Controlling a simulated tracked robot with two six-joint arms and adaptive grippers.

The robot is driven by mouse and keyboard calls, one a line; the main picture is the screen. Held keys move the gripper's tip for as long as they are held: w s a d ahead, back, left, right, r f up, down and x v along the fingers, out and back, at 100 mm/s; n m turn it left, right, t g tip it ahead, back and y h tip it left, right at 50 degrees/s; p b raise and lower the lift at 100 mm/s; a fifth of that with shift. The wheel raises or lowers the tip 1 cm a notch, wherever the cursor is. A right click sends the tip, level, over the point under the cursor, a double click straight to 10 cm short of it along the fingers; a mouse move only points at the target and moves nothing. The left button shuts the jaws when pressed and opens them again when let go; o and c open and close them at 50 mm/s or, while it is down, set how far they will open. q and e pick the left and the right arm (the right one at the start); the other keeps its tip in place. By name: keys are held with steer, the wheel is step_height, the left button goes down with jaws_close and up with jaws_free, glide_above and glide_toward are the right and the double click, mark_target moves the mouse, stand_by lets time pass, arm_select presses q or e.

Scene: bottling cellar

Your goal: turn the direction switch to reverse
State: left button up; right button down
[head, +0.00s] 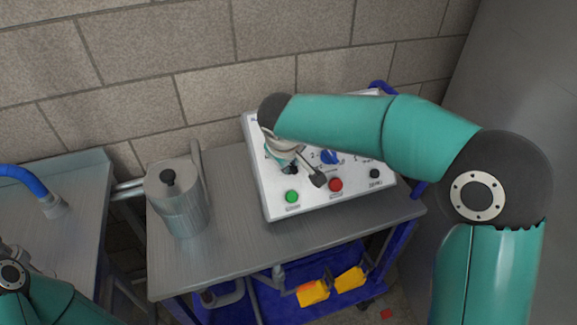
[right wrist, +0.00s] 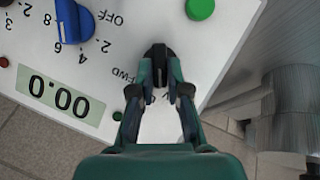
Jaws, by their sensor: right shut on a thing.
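The direction switch (right wrist: 158,52) is a black knob on the white sloped control panel (head: 265,195), with the label FWD beside it in the right wrist view. My right gripper (right wrist: 160,76) is shut on this knob, its two fingers at the knob's sides. In the head view my right gripper (head: 290,163) is over the panel's left part, and my arm covers much of the panel's top. Which mark the switch points at cannot be told, as the fingers hide part of it. My left arm shows at the lower left of the head view; its gripper is out of view.
A blue dial (head: 329,157), a green button (head: 292,196), a red button (head: 335,185) and a black button (head: 374,174) are close by. A display (right wrist: 58,101) reads 00.0. A lidded metal jug (head: 180,205) stands left of the panel. The cart's front is clear.

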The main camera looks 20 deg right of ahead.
steer(key=shift+s+a+f+n+h+b, duration=0.1)
steer(key=shift+f+n+h+b, duration=0.15)
steer(key=shift+n+b, duration=0.35)
steer(key=shift+s+a+f+n+h+b, duration=0.1)
steer(key=shift+n+h+b, duration=0.25)
steer(key=shift+n, duration=0.45)
steer(key=shift+t, duration=0.3)
steer(key=c, duration=1.2)
jaws_free()
steer(key=shift+o, duration=0.3)
steer(key=shift+w, duration=0.1)
steer(key=shift+r, duration=0.15)
steer(key=shift+a+r, duration=0.1)
steer(key=shift+r, duration=0.25)
steer(key=v, duration=1.1)
steer(key=shift+s, duration=0.2)
